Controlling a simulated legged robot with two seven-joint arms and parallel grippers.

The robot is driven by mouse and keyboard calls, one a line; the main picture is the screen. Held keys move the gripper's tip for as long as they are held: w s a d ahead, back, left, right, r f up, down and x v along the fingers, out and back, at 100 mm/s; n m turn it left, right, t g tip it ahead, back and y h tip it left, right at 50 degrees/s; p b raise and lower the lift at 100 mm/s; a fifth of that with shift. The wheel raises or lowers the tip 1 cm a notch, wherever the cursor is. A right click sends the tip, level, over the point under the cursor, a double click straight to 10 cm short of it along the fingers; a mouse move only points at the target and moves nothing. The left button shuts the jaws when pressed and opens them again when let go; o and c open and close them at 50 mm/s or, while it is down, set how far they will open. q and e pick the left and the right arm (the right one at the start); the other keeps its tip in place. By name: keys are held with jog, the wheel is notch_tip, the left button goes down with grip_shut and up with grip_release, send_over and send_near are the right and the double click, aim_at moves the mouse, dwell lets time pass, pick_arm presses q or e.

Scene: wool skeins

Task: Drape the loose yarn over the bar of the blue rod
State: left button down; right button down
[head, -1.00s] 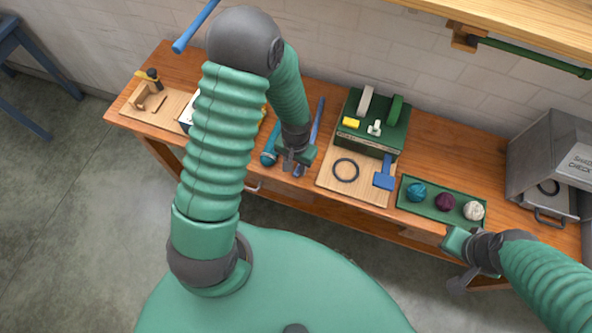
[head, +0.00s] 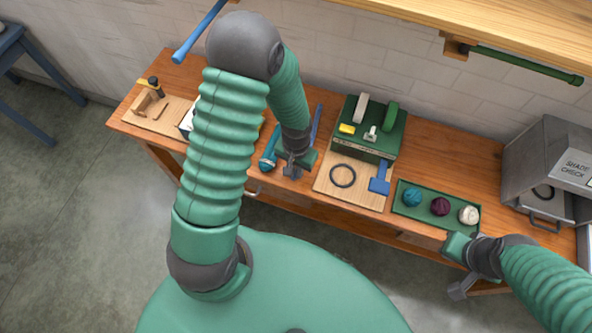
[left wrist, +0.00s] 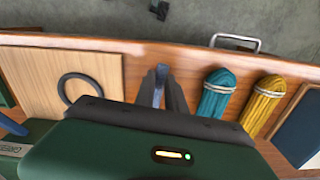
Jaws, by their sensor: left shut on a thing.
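The loose yarn, a long blue skein (head: 317,120), lies on the wooden table right of a teal skein (head: 268,161). My left gripper (head: 292,172) is shut on its near end, low over the table's front part. In the left wrist view the fingers (left wrist: 163,92) close around the blue yarn (left wrist: 160,84), beside the teal skein (left wrist: 216,92) and a yellow one (left wrist: 263,103).
A board with a dark ring (head: 342,175) and a green box (head: 370,143) stand right of the yarn. A green tray (head: 423,219) holds three balls. A grey shade-check box (head: 543,160) is far right. A green rod (head: 525,65) hangs under the shelf.

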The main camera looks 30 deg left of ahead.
pick_arm(q)
notch_tip(320, 180, up, 10)
jog(key=p, duration=0.7)
jog(key=shift+p, duration=0.3)
jog(key=w+a+r+p, duration=0.1)
jog(key=a+r+p, duration=0.7)
jog(key=a+r, duration=0.1)
jog(key=w+a+r+p, duration=0.2)
jog(key=a+r+p, duration=0.6)
jog(key=a+p, duration=0.1)
jog(key=shift+w+a+r, duration=0.2)
jog(key=shift+w+r, duration=0.05)
jog(key=shift+r, duration=0.1)
jog(key=shift+r+p, duration=0.1)
jog(key=shift+p, duration=0.2)
notch_tip(320, 180, up, 27)
jog(key=a+p, duration=0.2)
jog(key=p, duration=0.3)
jog(key=shift+s+a+p, duration=0.3)
jog(key=shift+a, duration=0.1)
